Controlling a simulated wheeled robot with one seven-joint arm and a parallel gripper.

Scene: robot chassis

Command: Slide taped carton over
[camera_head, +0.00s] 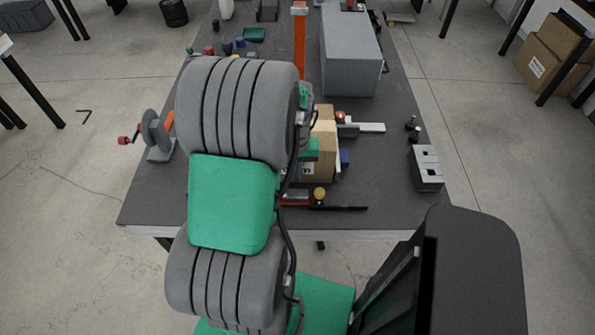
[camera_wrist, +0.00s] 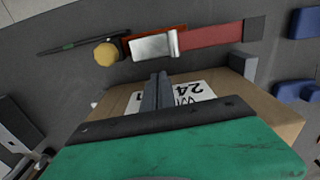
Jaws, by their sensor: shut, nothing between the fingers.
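The carton (camera_head: 322,163) is a brown box on the dark workbench (camera_head: 385,185), partly hidden behind my arm in the head view. In the wrist view the carton (camera_wrist: 268,108) fills the lower middle, with a white label reading "24" on it. My gripper (camera_wrist: 157,78) is shut and empty, its two dark fingers together over the label side of the carton. I cannot tell whether the fingers touch it. My green gripper body hides the lower part of the carton in the wrist view.
Blue blocks (camera_wrist: 292,91) lie to the right.

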